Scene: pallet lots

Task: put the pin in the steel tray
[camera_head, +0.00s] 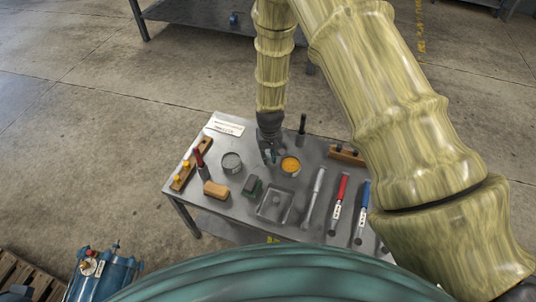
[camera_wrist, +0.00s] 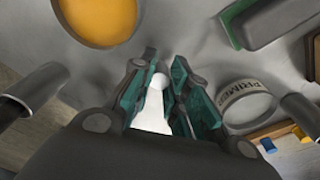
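My gripper (camera_head: 270,158) points down over the grey table, between the grey tin and the tin with orange contents. In the wrist view, a white pin (camera_wrist: 154,108) with a rounded end lies between the two green-padded fingers (camera_wrist: 165,62). The fingers are close along both its sides and look shut on it. The pin cannot be made out in the head view. The square steel tray (camera_head: 275,217) sits near the table's front edge, below and slightly right of my gripper in the head view. I cannot make out the tray in the wrist view.
The orange tin (camera_head: 290,165) and grey tin (camera_head: 232,162) stand close on either side. A dark green block (camera_head: 252,187) and tan brush (camera_head: 216,191) lie left of the tray. A silver tool (camera_head: 314,198), red tool (camera_head: 339,203) and blue tool (camera_head: 362,211) lie right.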

